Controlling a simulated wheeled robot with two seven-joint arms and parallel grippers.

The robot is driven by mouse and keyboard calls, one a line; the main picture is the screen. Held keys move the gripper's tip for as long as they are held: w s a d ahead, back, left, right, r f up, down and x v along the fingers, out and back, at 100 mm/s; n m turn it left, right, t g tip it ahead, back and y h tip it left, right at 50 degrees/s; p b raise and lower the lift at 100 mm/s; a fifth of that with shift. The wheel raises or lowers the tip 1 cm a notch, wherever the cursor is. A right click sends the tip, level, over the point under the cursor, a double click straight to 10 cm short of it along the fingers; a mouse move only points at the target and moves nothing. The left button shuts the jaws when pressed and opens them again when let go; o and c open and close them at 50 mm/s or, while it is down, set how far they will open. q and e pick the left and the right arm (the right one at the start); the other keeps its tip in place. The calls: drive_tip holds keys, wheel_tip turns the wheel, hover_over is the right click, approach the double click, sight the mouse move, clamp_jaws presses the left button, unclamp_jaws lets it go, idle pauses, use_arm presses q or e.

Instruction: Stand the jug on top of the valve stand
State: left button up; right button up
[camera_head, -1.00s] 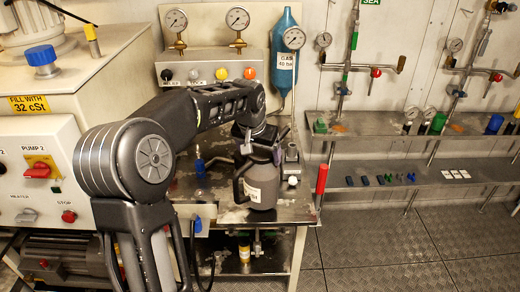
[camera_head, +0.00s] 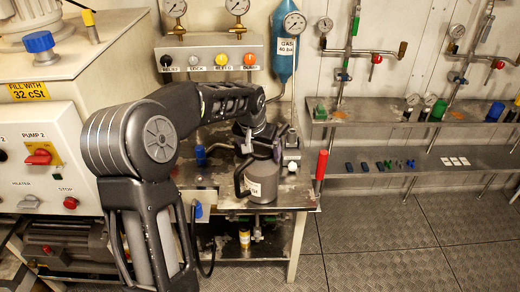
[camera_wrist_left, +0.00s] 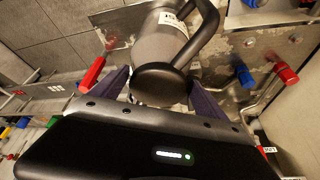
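The grey jug (camera_head: 262,184), with a black handle on its left and a white label, is upright at the front of the metal bench. My left gripper (camera_head: 257,143) is at its top. Whether the jug's base touches the bench is unclear. I cannot tell for certain which fixture is the valve stand. A metal fitting with a white knob (camera_head: 292,166) stands right of the jug. My right gripper is not in view.
A red upright handle (camera_head: 321,164) stands at the bench's right end. A blue-handled valve (camera_head: 200,155) is left of the jug. Gauges (camera_head: 237,6) and a blue gas bottle (camera_head: 284,45) are behind. Wall shelves (camera_head: 440,158) run right; the floor (camera_head: 400,235) below is clear.

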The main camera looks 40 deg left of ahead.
use_arm(q)
drive_tip(key=shift+o, duration=1.4)
drive_tip(key=shift+r, duration=0.2)
drive_tip(key=b+v, duration=0.1)
drive_tip(key=v, duration=1.1)
drive_tip(key=shift+d+f, duration=0.1)
